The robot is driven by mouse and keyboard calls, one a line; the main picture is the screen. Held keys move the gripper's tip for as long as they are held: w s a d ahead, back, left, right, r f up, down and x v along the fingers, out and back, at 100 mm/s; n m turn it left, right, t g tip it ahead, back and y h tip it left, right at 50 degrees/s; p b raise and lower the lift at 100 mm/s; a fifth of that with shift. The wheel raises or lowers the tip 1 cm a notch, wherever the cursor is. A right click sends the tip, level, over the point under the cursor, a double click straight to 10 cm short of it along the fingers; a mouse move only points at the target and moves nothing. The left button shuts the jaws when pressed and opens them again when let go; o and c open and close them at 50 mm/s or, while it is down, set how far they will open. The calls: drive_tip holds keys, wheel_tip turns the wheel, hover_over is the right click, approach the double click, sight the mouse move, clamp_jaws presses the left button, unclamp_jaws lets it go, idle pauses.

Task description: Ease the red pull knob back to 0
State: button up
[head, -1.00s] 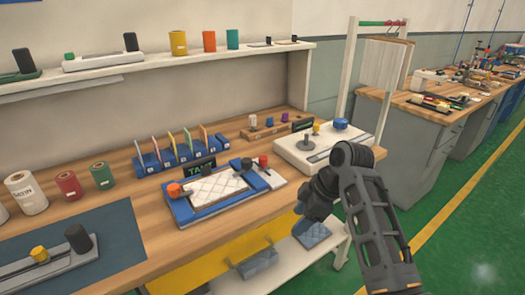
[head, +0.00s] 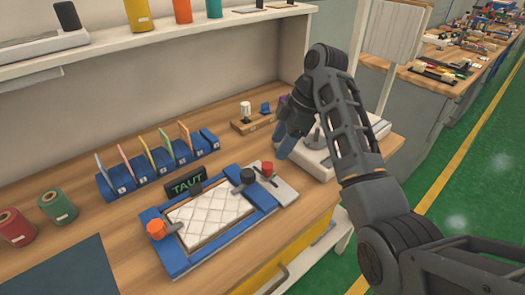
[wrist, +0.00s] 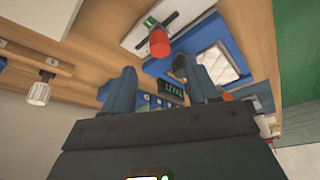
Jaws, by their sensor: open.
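The red pull knob (head: 267,168) stands on a light slotted plate (head: 281,188) at the right end of the blue mattress frame (head: 172,262). In the wrist view the red knob (wrist: 159,43) shows beyond and between my fingers, apart from them. My gripper (wrist: 160,88) is open and empty. In the head view my gripper (head: 287,146) is above the bench, to the right of and behind the knob, partly hidden by my arm. A white quilted mattress piece (head: 208,216) lies in the frame, with a sign reading TAUT (head: 187,182) behind it.
A black knob (head: 247,176) stands close left of the red one, and an orange knob (head: 157,229) at the frame's left end. A white device (head: 325,160) is at the right. Blue card holders (head: 120,184) stand behind.

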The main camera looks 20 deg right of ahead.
sight(268, 165)
drive_tip(key=shift+p+x, duration=0.45)
drive_tip(key=shift+x, duration=3.45)
drive_tip(key=shift+c, duration=0.4)
clamp_jaws()
